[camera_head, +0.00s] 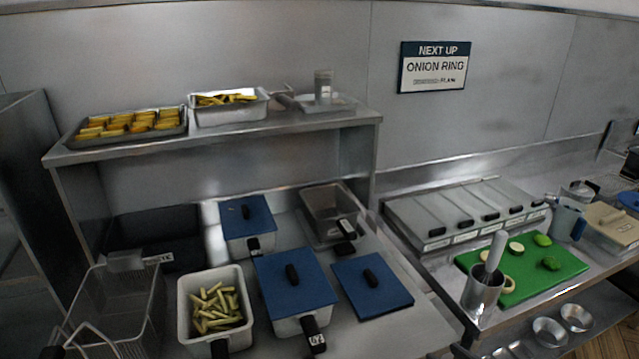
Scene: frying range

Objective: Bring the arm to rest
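My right gripper (462,351) shows only as a small dark piece at the bottom edge, below the steel cup and near the counter's front edge. Its fingers are mostly cut off by the frame, so I cannot tell whether it is open or shut. No held thing can be made out at it. My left gripper cannot be made out in this view. No arm can be seen reaching over the pans or the board.
A fry basket (150,300), a pan of cut fries (238,333) and blue-lidded pans (297,270) crowd the lower left. A steel cup (480,298) stands by the green board (520,287). Trays (180,126) sit on the shelf (270,128). Two bowls (549,331) lie low right.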

